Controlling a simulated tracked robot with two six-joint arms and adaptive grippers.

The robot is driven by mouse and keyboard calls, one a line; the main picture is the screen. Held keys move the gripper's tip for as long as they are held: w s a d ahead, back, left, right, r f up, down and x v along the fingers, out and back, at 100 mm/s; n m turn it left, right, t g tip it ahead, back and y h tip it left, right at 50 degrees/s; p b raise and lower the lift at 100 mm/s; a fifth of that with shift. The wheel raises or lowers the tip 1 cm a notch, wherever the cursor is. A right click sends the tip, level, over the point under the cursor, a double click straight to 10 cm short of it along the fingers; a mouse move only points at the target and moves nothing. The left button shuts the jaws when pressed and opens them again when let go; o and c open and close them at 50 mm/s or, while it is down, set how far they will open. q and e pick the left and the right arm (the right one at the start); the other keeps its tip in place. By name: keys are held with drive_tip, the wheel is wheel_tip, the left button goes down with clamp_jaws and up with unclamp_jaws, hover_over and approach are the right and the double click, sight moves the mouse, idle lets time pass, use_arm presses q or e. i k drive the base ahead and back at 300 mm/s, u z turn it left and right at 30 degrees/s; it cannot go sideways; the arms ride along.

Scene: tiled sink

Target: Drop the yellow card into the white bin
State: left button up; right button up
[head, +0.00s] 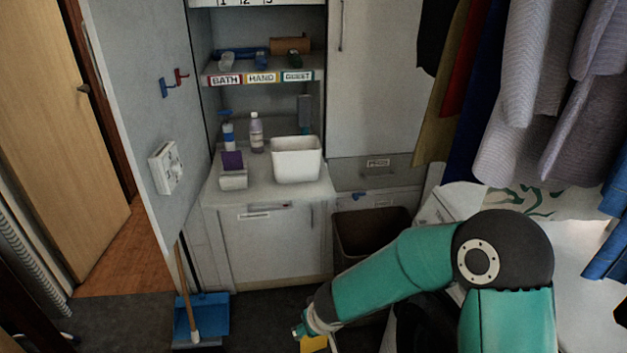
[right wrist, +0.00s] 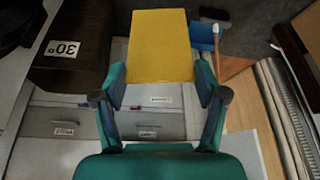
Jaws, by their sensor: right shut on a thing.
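The yellow card (head: 314,344) is at the bottom edge of the head view, partly cut off. In the right wrist view the card (right wrist: 160,45) sticks out flat beyond the fingertips. My right gripper (right wrist: 160,84) is shut on its near end, with one finger at each side edge. In the head view the right gripper (head: 308,328) is low, in front of the cabinet. The white bin (head: 297,160) stands upright on the counter, farther back and higher in the picture, well apart from the card. Its inside is mostly hidden. My left gripper is not in view.
A brown bin (head: 345,240) stands on the floor right of the counter cabinet (head: 268,243). A purple block (head: 232,160), a white holder (head: 233,181) and bottles (head: 256,133) share the counter. A blue dustpan (head: 212,314) with a broom is on the floor. Clothes (head: 540,95) hang at right.

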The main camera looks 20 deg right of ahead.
sight(300, 174)
drive_tip(key=u, duration=0.05)
drive_tip(key=i, duration=1)
drive_tip(key=z, duration=0.05)
